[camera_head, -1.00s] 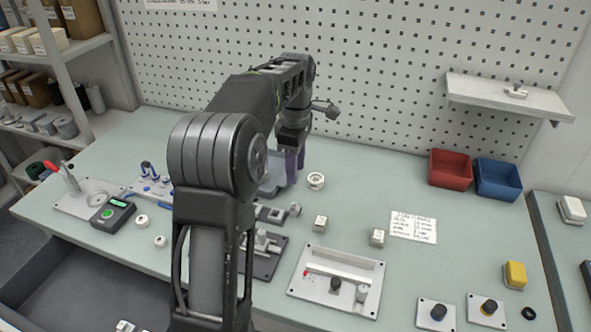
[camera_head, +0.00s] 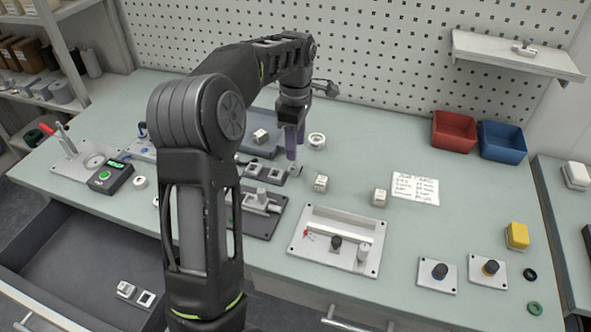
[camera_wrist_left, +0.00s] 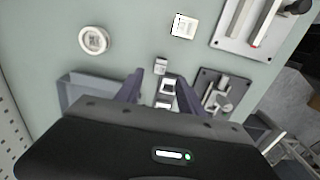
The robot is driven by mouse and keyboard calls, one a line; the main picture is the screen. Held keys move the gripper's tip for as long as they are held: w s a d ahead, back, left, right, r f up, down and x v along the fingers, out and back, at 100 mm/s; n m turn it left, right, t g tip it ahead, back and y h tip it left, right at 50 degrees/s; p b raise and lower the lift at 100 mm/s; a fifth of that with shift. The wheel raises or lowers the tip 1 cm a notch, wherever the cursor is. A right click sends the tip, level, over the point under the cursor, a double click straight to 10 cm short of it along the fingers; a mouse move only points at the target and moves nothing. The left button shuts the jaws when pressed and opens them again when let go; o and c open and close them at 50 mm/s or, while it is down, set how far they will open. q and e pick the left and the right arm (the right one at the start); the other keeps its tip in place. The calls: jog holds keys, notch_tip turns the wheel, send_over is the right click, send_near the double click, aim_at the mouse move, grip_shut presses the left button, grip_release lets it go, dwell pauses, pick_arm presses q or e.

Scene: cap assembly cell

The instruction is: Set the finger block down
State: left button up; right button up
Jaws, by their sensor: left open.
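My left gripper (camera_head: 293,150) is over this spot, fingers pointing down. In the left wrist view its fingers (camera_wrist_left: 160,80) are apart. The block (camera_wrist_left: 161,64) shows just past their tips, and the socket plate (camera_wrist_left: 168,86) shows between them. I see nothing held, and cannot tell whether a finger touches the block. My right gripper is not in view.
A blue-grey tray (camera_head: 268,151) with a white cube (camera_head: 260,135) lies behind. An open drawer (camera_head: 75,255) is at front left. Bench by the paper card (camera_head: 415,188) is mostly clear.

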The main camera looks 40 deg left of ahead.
aim_at(295, 165)
pick_arm(q)
jog(key=shift+a, duration=0.1)
jog(key=shift+f, duration=1.3)
jog(key=shift+f, duration=0.1)
notch_tip(295, 165, down, 5)
jog(key=shift+f+p, duration=0.1)
jog(key=shift+p, duration=0.65)
jog(key=shift+c, duration=0.5)
grip_shut()
